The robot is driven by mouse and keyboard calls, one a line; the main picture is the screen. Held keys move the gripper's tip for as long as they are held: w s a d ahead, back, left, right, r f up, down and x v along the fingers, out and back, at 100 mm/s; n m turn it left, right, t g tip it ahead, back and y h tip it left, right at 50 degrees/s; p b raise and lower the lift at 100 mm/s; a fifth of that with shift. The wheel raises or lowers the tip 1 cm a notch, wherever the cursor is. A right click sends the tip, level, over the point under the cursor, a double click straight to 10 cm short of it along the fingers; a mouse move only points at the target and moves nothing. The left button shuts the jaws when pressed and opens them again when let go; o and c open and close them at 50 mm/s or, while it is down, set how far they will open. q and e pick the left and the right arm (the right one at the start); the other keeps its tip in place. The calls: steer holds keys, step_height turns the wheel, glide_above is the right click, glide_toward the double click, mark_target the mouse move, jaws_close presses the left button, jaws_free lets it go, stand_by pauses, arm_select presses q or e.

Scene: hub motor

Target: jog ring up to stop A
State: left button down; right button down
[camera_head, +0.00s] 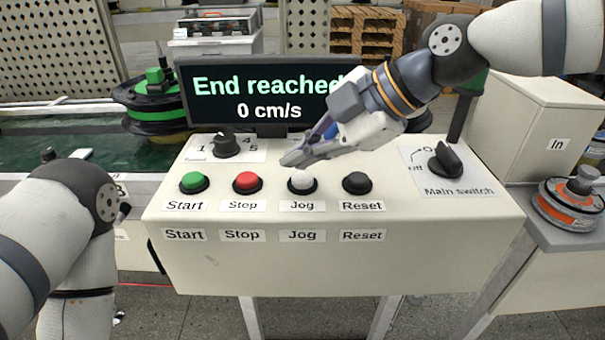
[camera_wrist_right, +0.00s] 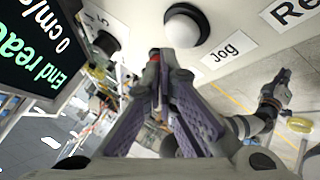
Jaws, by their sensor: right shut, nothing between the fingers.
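The white Jog button (camera_head: 302,182) is on the sloped console, between the red Stop button (camera_head: 247,182) and the black Reset button (camera_head: 357,183). It also shows in the right wrist view (camera_wrist_right: 186,25). My right gripper (camera_head: 290,160) is shut and empty, its tips just behind and above the Jog button; I cannot tell whether they touch it. The display (camera_head: 265,95) reads "End reached" and "0 cm/s". I cannot identify the ring or stop A.
The green Start button (camera_head: 194,183), a numbered selector knob (camera_head: 226,146) and the main switch (camera_head: 445,160) are on the console. A black-and-green hub motor (camera_head: 155,105) stands behind left. An orange-and-grey one (camera_head: 570,205) stands at the right.

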mark_target(302, 180)
steer(key=shift+r+p, duration=0.4)
steer(key=shift+r, duration=2.1)
steer(key=shift+f, duration=0.1)
